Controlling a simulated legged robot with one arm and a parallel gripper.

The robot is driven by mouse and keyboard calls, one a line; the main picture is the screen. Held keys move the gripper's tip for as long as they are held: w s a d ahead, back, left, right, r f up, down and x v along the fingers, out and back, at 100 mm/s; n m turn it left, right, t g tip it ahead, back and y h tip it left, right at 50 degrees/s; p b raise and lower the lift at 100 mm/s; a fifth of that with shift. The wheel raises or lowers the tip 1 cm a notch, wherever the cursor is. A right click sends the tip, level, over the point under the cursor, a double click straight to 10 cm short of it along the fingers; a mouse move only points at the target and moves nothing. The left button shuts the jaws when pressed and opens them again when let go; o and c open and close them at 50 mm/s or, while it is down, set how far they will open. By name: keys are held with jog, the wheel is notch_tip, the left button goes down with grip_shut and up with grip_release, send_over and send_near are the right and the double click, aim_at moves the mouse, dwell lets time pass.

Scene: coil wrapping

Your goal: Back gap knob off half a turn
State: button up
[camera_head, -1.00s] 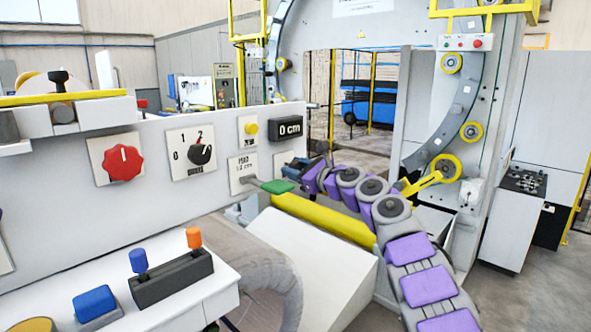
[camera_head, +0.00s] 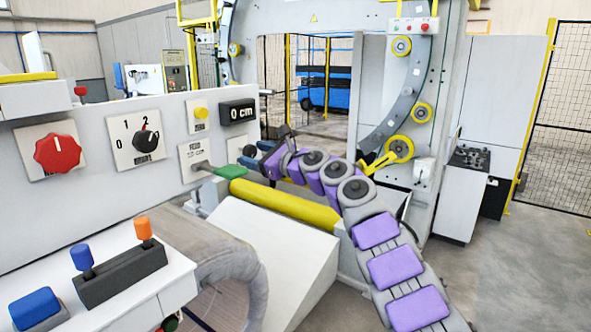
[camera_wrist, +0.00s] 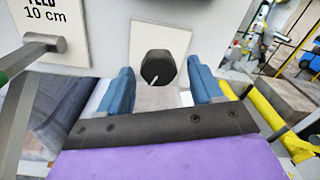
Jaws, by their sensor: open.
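The black knob (camera_wrist: 157,68) sits on a white plate (camera_wrist: 165,35) on the panel in the wrist view. Clear space shows on both sides of the knob, and I cannot tell how deep the fingers reach. In the head view my gripper (camera_head: 257,152) is at the panel below the black "0 cm" display (camera_head: 238,112) and hides the knob.
A feed lever with a green handle (camera_head: 230,172) sticks out left of my gripper; its metal end (camera_wrist: 45,42) is close in the wrist view. A red knob (camera_head: 57,153), a black selector (camera_head: 145,141) and a yellow button (camera_head: 201,113) are further left. A yellow roller (camera_head: 285,202) lies below my arm.

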jog(key=shift+b+v, duration=0.35)
jog(key=shift+v, duration=0.9)
jog(key=b+v, duration=0.2)
jog(key=v, duration=1)
jog(key=shift+d, duration=0.15)
